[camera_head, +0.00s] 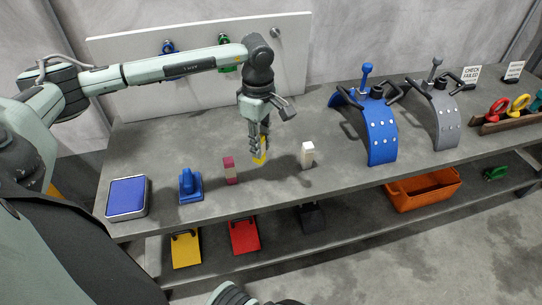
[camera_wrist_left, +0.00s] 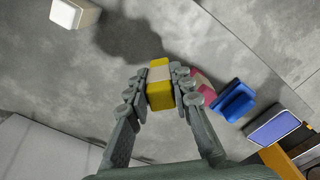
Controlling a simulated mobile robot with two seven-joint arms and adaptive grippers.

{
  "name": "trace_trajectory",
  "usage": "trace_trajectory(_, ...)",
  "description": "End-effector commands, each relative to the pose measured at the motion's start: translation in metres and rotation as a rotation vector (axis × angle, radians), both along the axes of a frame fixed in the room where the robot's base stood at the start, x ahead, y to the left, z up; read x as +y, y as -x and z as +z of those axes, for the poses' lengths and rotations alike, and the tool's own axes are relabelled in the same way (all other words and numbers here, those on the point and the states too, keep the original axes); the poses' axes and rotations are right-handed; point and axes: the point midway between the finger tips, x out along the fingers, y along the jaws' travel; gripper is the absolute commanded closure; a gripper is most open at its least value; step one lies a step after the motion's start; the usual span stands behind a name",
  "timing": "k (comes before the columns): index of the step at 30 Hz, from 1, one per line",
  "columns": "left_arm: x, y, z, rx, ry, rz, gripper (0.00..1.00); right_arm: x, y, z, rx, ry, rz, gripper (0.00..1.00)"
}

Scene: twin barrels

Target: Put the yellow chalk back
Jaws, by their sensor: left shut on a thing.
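My left gripper (camera_head: 262,148) is shut on the yellow chalk (camera_head: 260,158) and points down over the upper shelf between the red and white chalks. In the left wrist view the yellow chalk (camera_wrist_left: 160,95) is a short block with a pale band, held between the two fingers (camera_wrist_left: 161,90). It appears to be above the shelf surface; the exact gap is hard to tell. The white chalk (camera_head: 308,155) stands to its right and the dark red chalk (camera_head: 230,170) to its left. My right gripper is not clearly seen.
A blue stamp (camera_head: 190,186) and a blue ink pad (camera_head: 127,196) stand on the left. Blue (camera_head: 381,130) and grey (camera_head: 440,118) curved pieces with handles stand on the right. An orange bin (camera_head: 424,192) sits below. A white board (camera_head: 130,62) stands behind.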

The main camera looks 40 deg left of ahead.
Motion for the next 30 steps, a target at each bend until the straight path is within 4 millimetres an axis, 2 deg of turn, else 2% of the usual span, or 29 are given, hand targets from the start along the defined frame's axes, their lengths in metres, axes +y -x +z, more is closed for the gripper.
trace_trajectory(1,-0.008,-0.006,-0.004,0.001,0.003,-0.002,1.0,0.002,-0.002,-0.001,-0.002,-0.005,-0.001,0.25)
trace_trajectory(5,-0.017,-0.016,-0.013,0.0,0.001,-0.001,1.0,0.007,-0.01,-0.003,-0.015,-0.015,0.0,0.25)
trace_trajectory(10,-0.018,-0.018,-0.022,0.001,-0.001,0.0,1.0,0.008,-0.012,-0.003,-0.019,-0.018,0.0,0.25)
trace_trajectory(18,-0.018,-0.017,-0.056,0.001,0.0,0.001,1.0,0.005,-0.006,-0.013,-0.002,-0.016,-0.003,0.25)
trace_trajectory(29,-0.018,-0.018,-0.059,0.0,0.0,0.0,1.0,0.001,-0.005,-0.014,0.001,-0.008,-0.003,0.25)
trace_trajectory(30,-0.018,-0.017,-0.058,0.0,0.0,0.0,0.76,0.002,-0.006,-0.009,-0.003,-0.007,-0.003,0.25)
